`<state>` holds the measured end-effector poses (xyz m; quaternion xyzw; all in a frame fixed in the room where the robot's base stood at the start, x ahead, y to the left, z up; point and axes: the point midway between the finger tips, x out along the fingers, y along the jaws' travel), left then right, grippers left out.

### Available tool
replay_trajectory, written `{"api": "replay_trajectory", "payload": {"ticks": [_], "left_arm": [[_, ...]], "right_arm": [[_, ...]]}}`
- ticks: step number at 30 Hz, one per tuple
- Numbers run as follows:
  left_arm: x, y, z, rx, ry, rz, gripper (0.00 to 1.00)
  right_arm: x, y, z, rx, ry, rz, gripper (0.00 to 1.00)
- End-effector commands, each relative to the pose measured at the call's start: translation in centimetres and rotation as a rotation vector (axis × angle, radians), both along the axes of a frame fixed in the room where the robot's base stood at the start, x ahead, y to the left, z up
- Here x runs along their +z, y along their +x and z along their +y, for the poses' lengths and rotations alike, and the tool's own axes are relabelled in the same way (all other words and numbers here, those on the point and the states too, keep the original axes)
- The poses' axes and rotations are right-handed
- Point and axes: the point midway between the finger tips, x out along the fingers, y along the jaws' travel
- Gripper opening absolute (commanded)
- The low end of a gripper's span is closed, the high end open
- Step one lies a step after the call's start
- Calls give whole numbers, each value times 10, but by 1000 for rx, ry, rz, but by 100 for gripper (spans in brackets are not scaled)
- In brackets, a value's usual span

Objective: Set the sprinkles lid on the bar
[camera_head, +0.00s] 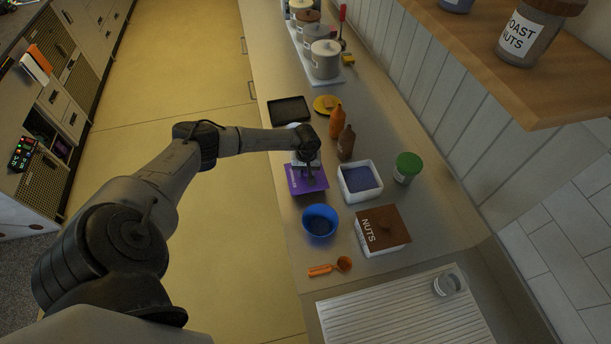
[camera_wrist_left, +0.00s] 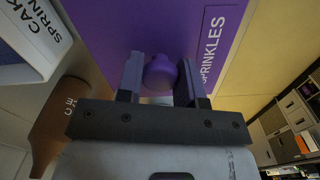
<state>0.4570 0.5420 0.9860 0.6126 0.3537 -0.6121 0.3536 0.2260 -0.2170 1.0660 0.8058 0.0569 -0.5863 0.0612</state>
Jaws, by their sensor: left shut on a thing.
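The purple sprinkles lid (camera_head: 296,188) is over the steel bar (camera_head: 277,141) near its left edge, left of the open white sprinkles well (camera_head: 364,201). I cannot tell whether it touches the bar. My left gripper (camera_head: 311,180) is above the lid. In the left wrist view, the fingers of my left gripper (camera_wrist_left: 160,80) are shut around the round purple knob on the lid (camera_wrist_left: 130,25). The labelled side of the white well (camera_wrist_left: 50,45) shows at the upper left there. The well holds dark blue-purple sprinkles. My right gripper is not in view.
A blue bowl (camera_head: 320,221) stands just in front of the lid. A brown-lidded nuts well (camera_head: 386,233), an orange scoop (camera_head: 330,267) and a green-topped jar (camera_head: 407,168) are nearby. A black tray (camera_head: 289,111) and two bottles (camera_head: 337,122) (camera_head: 346,143) stand behind.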

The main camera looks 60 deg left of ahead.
Motion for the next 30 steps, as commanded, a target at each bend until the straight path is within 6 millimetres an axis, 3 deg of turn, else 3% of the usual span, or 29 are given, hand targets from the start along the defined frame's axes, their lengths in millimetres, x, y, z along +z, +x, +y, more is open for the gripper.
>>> {"api": "replay_trajectory", "payload": {"ticks": [4, 13, 28, 29, 30], "left_arm": [[-6, -1, 1, 1, -2, 1, 11], [-38, -1, 2, 2, -1, 0, 11], [-46, -1, 2, 0, 0, 0, 11], [-45, -1, 2, 0, 0, 0, 35], [-44, -1, 2, 0, 0, 0, 39]], "right_arm": [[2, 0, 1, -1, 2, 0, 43], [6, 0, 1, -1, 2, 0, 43], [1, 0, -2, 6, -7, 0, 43], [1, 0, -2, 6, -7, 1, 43], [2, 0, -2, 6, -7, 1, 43]]}}
